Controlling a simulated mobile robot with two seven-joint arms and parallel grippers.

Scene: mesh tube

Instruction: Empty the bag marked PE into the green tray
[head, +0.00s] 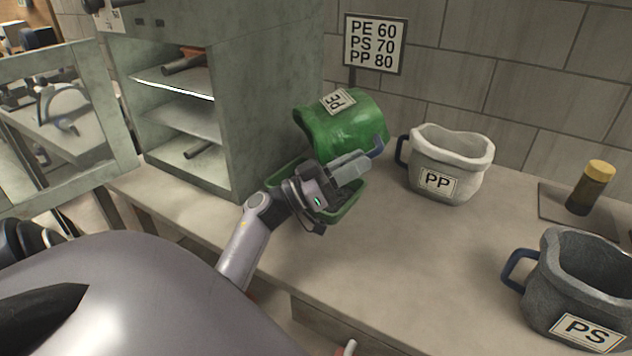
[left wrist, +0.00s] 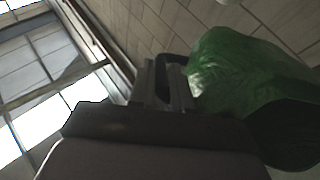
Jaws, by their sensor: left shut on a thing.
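The green bag marked PE (head: 345,130) is held tipped over in the air above the green tray (head: 350,205), its label on the upper side. My left gripper (head: 371,154) is shut on the bag's blue handle, at the bag's lower right. In the left wrist view, the gripper fingers (left wrist: 166,82) close around the dark handle loop, and the green bag (left wrist: 240,85) fills the right side. The tray sits on the counter beside the cabinet, partly covered by my left gripper and wrist. I cannot tell what is inside the bag or the tray.
A white bag marked PP (head: 450,165) and a grey bag marked PS (head: 580,290) stand upright to the right. A sign (head: 375,43) stands behind. An open cabinet (head: 265,95) is at left. A yellow-capped jar (head: 590,188) stands on a dark plate. The counter's middle is clear.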

